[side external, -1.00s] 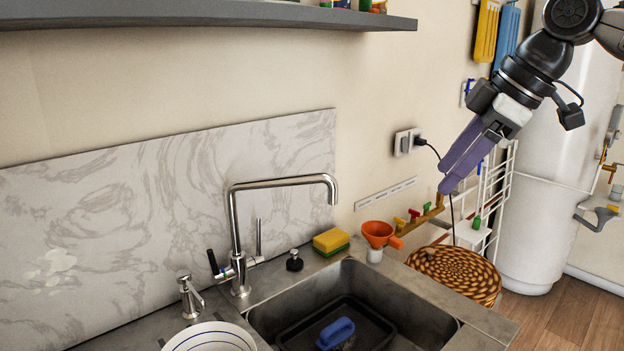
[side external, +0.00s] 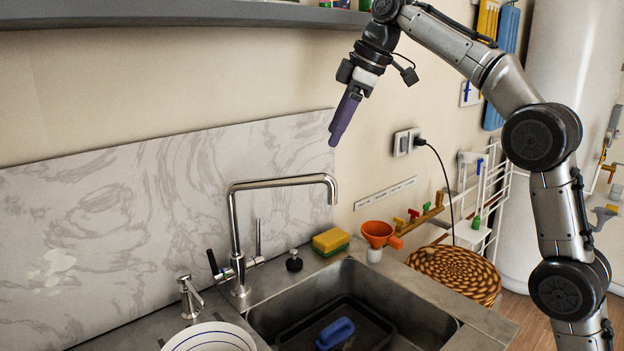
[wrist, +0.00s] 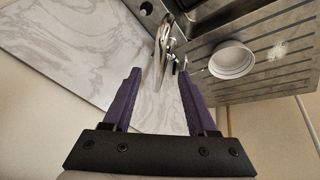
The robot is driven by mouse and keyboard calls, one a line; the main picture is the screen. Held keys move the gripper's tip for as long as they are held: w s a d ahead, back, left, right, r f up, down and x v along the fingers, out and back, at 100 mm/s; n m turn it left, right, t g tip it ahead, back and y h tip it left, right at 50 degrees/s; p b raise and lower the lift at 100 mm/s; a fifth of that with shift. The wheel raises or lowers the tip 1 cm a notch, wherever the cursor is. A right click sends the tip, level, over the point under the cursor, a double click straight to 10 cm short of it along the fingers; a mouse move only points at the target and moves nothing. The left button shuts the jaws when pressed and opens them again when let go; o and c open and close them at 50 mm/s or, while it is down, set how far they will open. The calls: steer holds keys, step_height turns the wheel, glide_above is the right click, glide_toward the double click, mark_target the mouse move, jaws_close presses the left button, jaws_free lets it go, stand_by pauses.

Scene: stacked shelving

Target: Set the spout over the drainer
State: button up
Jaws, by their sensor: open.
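The chrome tap stands behind the sink, and its spout (side external: 280,183) reaches right, with its bent tip above the sink basin (side external: 355,275). In the wrist view the tap (wrist: 164,45) shows between my fingers, farther off. The ribbed drainer (wrist: 290,70) lies beside the sink in the wrist view; only a little of its surface shows at the lower left of the side view. My purple-fingered gripper (side external: 335,138) is open and empty, pointing down above the spout's tip and apart from it. It also shows in the wrist view (wrist: 160,76).
A white bowl (wrist: 232,60) stands on the drainer. A sponge (side external: 330,240), an orange funnel (side external: 377,233) and a black stopper (side external: 293,261) line the sink's back edge. A blue-handled brush (side external: 335,332) lies in the basin. A grey shelf (side external: 200,13) hangs above.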

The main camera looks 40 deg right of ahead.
mark_target(314, 174)
steer(key=x, duration=1.3)
steer(key=shift+s, duration=0.1)
jaws_close()
steer(key=shift+r, duration=0.1)
stand_by(0.9)
